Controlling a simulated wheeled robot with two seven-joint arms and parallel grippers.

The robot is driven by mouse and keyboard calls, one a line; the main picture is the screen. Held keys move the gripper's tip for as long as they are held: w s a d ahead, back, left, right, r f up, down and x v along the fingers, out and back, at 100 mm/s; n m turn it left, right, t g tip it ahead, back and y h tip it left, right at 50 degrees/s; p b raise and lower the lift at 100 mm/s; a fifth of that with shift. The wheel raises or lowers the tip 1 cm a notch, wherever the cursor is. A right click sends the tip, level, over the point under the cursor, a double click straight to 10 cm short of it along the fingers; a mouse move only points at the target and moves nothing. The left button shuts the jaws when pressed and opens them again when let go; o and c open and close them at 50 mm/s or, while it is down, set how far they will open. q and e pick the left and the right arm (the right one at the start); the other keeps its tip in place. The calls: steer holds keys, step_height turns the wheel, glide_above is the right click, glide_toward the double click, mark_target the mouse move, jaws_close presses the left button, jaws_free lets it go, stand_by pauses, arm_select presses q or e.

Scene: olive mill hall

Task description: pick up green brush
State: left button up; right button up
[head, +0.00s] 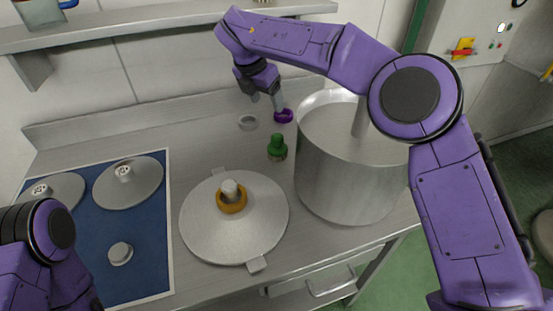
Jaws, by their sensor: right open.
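The green brush (277,148) stands upright on the steel counter, between the large pot and the round lid. It looks like a short, small green piece with a paler base. My right gripper (279,106) points down above the back of the counter, beyond the brush and apart from it. It is open, and its fingers look small and partly merged in this view. A small purple ring-like item (284,117) is right at its fingertips; I cannot tell whether they touch. My left arm shows at the lower left, but its gripper is out of view.
A large steel pot (345,185) stands right of the brush. A round steel lid (210,232) with an orange ring (233,204) lies in front. A grey ring (247,122) lies behind. A blue mat (145,255) with several metal lids is at left. A shelf (130,22) runs above.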

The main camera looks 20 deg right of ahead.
steer(key=b, duration=0.4)
glide_toward(277, 135)
steer(key=p+x, duration=0.2)
steer(key=x, duration=0.7)
steer(key=shift+d+f, duration=0.1)
steer(key=shift+f, duration=0.3)
steer(key=shift+w+d+f, duration=0.1)
steer(key=shift+f, duration=0.25)
arm_select(q)
steer(key=f, duration=0.3)
steer(key=shift+w+f, duration=0.2)
steer(key=shift+f, duration=0.15)
arm_select(e)
steer(key=shift+r, duration=0.1)
steer(key=c, duration=1.3)
